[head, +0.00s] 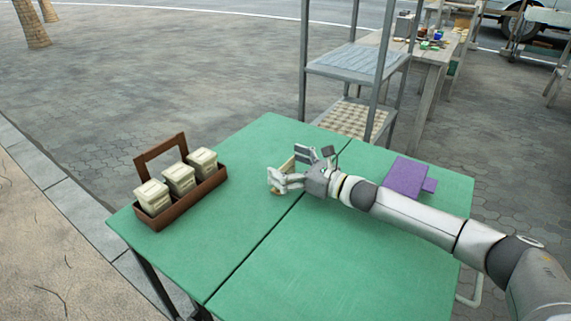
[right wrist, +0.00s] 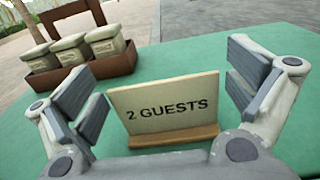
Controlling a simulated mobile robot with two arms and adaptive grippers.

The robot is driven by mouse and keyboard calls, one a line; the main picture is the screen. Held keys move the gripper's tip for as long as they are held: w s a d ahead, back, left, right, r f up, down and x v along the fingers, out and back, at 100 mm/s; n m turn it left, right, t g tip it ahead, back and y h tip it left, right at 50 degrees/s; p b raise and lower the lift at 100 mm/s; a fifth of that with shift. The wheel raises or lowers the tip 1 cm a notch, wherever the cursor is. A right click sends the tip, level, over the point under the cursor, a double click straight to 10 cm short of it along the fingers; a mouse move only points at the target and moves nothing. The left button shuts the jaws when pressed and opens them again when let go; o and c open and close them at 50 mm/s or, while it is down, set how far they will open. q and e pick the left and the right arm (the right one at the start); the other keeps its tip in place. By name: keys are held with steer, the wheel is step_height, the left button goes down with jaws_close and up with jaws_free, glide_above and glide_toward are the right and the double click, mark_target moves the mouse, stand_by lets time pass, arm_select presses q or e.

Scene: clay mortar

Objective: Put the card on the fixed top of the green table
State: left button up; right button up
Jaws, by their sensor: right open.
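The card (right wrist: 168,104), cream with "2 GUESTS" on it, stands upright in a wooden base. It also shows in the head view (head: 286,168), partly hidden by my right gripper. The green table (head: 250,240) has a dark seam splitting its top into two panels. The card appears to stand on the left panel near the seam; no picture tells me which panel is fixed. My right gripper (head: 289,168) is open, with a finger to each side of the card. In the right wrist view gaps show between card and fingers. My left gripper is not in view.
A brown wooden caddy (head: 157,150) with three cream lidded containers stands at the table's left. A purple object (head: 405,177) lies at the right, beyond my right arm. A grey shelf rack (head: 345,60) stands behind the table. The left panel's front is clear.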

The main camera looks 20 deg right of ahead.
steer(key=v, duration=1.2)
stand_by(0.4)
